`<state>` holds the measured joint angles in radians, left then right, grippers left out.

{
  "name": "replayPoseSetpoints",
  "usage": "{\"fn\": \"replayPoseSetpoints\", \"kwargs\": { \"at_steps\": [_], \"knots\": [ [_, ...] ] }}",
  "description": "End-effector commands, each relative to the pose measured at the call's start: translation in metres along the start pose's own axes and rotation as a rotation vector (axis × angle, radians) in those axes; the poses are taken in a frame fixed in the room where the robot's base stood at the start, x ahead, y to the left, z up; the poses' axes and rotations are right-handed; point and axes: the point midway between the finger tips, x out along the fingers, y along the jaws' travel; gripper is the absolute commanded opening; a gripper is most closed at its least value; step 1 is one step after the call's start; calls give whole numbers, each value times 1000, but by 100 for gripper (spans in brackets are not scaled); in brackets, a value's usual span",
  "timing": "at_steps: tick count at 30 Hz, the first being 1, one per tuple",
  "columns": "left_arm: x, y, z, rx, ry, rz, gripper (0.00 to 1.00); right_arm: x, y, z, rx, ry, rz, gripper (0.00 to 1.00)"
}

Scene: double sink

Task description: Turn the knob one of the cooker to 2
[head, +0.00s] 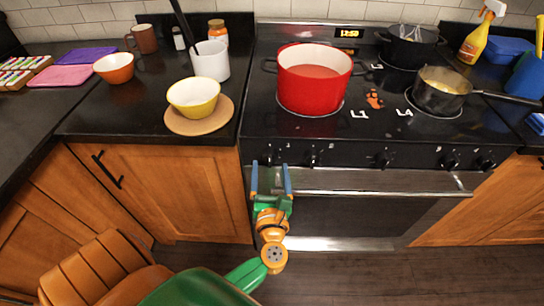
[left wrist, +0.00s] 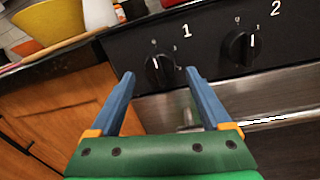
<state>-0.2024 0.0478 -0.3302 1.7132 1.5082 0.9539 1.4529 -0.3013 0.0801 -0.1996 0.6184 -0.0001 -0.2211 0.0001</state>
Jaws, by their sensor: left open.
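The cooker (head: 350,152) stands at the centre of the head view, with a row of black knobs along its front panel. In the left wrist view, knob one (left wrist: 160,69) is under a white "1", with its white mark pointing near the top. Knob two (left wrist: 240,47) is to its right under a white "2". My left gripper (head: 271,166) is open and empty in front of the panel's left end. In the left wrist view its blue fingertips (left wrist: 159,73) are on either side of knob one, seemingly short of it; contact cannot be told. My right gripper is not in view.
A steel oven handle (head: 375,182) runs below the knobs, close to my left gripper. A red pot (head: 313,90), a black pot (head: 408,50) and a steel pan (head: 438,98) stand on the cooktop. A yellow bowl (head: 193,100) sits on the left counter.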

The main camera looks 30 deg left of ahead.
Motion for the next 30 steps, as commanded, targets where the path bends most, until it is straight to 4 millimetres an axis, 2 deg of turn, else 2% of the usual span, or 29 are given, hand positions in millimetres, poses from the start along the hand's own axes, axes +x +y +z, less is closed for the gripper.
{"fn": "replayPoseSetpoints", "kwargs": {
  "at_steps": [4, 11, 20, 30],
  "knots": [
    [16, 0, 1, 2, -2, 0, 82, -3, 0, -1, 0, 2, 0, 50],
    [17, 0, 0, 1, -2, -1, 82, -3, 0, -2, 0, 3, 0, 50],
    [17, 0, 1, 1, -2, -1, 1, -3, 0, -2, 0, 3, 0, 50],
    [17, 0, 1, 56, -5, 1, 0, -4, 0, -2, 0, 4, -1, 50]
  ]
}}
